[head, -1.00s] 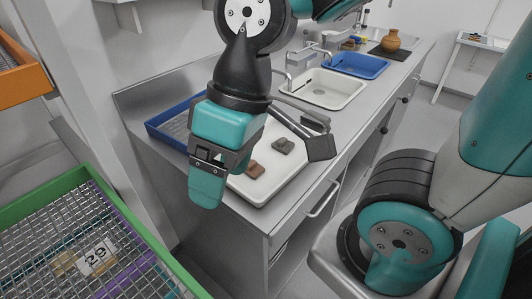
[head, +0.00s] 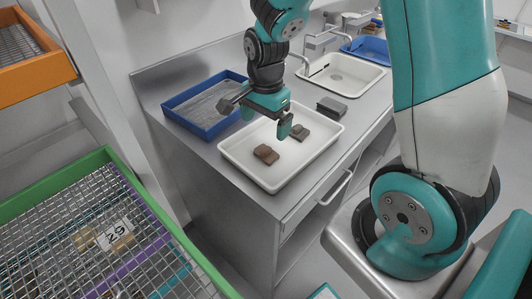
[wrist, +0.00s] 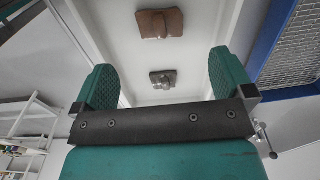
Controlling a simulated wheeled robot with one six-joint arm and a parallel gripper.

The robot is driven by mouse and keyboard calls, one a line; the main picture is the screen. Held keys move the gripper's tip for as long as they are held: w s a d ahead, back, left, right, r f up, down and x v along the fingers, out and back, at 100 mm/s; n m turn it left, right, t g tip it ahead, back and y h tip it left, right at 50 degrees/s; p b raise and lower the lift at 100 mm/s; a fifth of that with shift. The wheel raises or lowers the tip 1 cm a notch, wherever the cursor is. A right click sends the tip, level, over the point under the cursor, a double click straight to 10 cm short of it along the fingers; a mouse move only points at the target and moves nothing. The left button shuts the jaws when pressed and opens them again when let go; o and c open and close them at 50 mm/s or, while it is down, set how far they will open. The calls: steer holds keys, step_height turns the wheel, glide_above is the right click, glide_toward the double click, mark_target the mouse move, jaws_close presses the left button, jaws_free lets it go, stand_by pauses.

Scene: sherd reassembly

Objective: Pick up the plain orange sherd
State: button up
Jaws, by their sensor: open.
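A reddish-brown sherd (head: 266,154), the closest to orange here, lies in the front part of the white tray (head: 229,152). In the wrist view this sherd (wrist: 174,20) is near the top edge, beyond my fingertips. A grey-brown sherd (head: 300,132) lies farther back in the same tray. In the wrist view the grey-brown sherd (wrist: 163,79) shows between my fingers. My gripper (head: 268,118) is open and empty above the tray, apart from both sherds. Its two teal fingers stand wide apart in the wrist view (wrist: 162,72). I cannot make out any surface pattern.
A blue tray (head: 194,126) stands left of the white tray. A dark grey block (head: 331,108) sits on the counter behind it. Sinks lie farther back. A green-rimmed mesh crate (head: 63,188) with a "29" tag is at front left, an orange crate (head: 40,70) above.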

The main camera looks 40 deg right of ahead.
mark_target(264, 151)
step_height(264, 151, down, 10)
steer(key=shift+a+r+p, duration=0.1)
steer(key=shift+r+p, duration=0.15)
steer(key=shift+p, duration=0.1)
steer(key=shift+c, duration=0.2)
steer(key=c, duration=1)
